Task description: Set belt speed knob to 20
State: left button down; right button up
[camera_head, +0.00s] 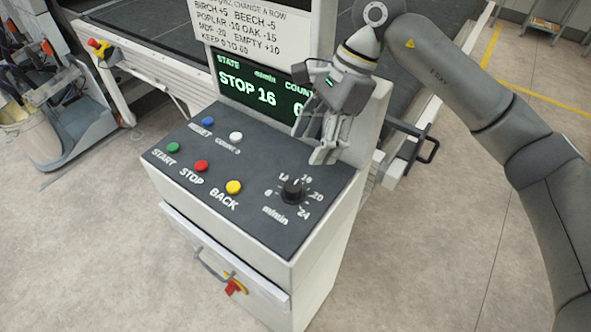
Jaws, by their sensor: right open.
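The belt speed knob (293,190) is a black dial at the right of the dark control panel (250,225), ringed by a scale whose labels include 20 and 24, with m/min below. Its pointer is too small to read for certain. The display (250,92) shows STOP and 16 under m/min; its count column is partly covered by my right gripper. My right gripper (324,155) is open and empty, fingers pointing down, above the panel's back right, behind and right of the knob and apart from it. My left gripper is not in view.
START (173,147), STOP (201,166), BACK (233,187), blue RESET (208,128) and white count (236,138) buttons sit left of the knob. A sign (250,22) stands above the display. A red-yellow switch (234,285) is on the front. A black handle (425,145) juts out right.

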aim_at(294, 185)
jog(key=p+x, duration=0.1)
jog(key=x, duration=0.2)
jog(key=p+x, duration=0.1)
jog(key=x, duration=0.2)
jog(key=p+x, duration=0.1)
jog(key=x, duration=0.2)
jog(key=shift+s+a+p, duration=0.15)
jog(key=shift+s+p, duration=0.15)
jog(key=shift+s+a+f, duration=0.15)
jog(key=shift+a+f, duration=0.05)
jog(key=shift+f, duration=0.4)
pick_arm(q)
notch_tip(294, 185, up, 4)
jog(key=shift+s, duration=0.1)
